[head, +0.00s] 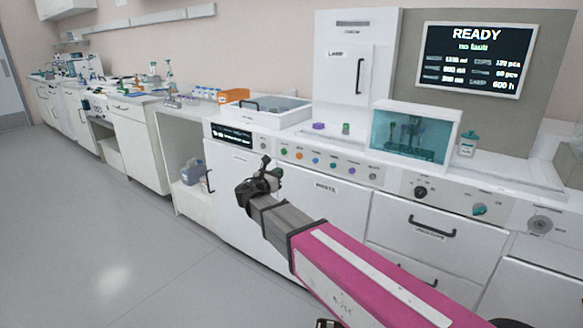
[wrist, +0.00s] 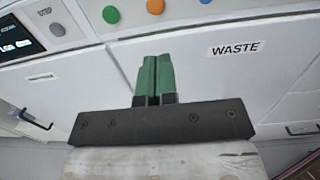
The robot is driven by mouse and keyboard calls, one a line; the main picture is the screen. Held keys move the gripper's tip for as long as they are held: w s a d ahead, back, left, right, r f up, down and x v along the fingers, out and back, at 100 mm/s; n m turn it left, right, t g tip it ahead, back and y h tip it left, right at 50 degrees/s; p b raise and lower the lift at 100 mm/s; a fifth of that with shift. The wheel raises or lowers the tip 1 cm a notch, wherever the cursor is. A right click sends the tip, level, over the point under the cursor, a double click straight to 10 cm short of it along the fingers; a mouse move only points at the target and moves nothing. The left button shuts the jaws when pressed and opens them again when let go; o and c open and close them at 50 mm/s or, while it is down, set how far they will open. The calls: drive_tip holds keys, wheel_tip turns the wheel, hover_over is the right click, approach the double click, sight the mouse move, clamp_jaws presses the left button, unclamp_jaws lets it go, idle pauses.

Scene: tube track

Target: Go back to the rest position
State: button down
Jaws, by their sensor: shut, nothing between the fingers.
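My gripper (head: 262,177) is held out in front of the white counter front, at the end of my pink and grey arm. In the wrist view my gripper (wrist: 153,80) shows two green fingers pressed together, with nothing between them. Beyond the fingers is a white panel labelled WASTE (wrist: 238,48), below a row of coloured buttons. I cannot tell whether the fingertips touch the panel.
The button row (head: 315,160) runs along the counter front. On top are an open-topped white tray (head: 290,121), a small purple piece (head: 319,126), a green piece (head: 346,128) and a glass-fronted box (head: 398,140). A screen (head: 473,58) reads READY. The floor (head: 120,230) at left is clear.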

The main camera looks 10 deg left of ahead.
drive_tip(key=d+f+m+g, duration=0.3)
drive_tip(key=d+f+m, duration=0.1)
drive_tip(key=d, duration=0.5)
drive_tip(key=d+f+m+g, duration=0.4)
drive_tip(key=d+f+m, duration=0.1)
drive_tip(key=d, duration=0.5)
drive_tip(key=d+f+m+g+h, duration=0.1)
drive_tip(key=d+f+m+g, duration=0.2)
drive_tip(key=d, duration=0.6)
drive_tip(key=shift+s+d+f+m, duration=0.2)
drive_tip(key=shift+f+m, duration=0.35)
drive_tip(key=shift+f, duration=0.25)
drive_tip(key=shift+s+d+f+m, duration=0.1)
drive_tip(key=shift+d+f+m, duration=0.1)
drive_tip(key=shift+f+m, duration=0.5)
drive_tip(key=s+d+f+m+g+y, duration=0.3)
drive_tip(key=s+d+f+m, duration=0.2)
drive_tip(key=s+d+m, duration=0.2)
drive_tip(key=s+d+f+m+g+y, duration=0.4)
drive_tip(key=s+d+m, duration=0.3)
drive_tip(key=d+m, duration=0.3)
drive_tip(key=shift+f+y, duration=0.3)
drive_tip(key=shift+f, duration=0.25)
drive_tip(key=shift+d, duration=0.1)
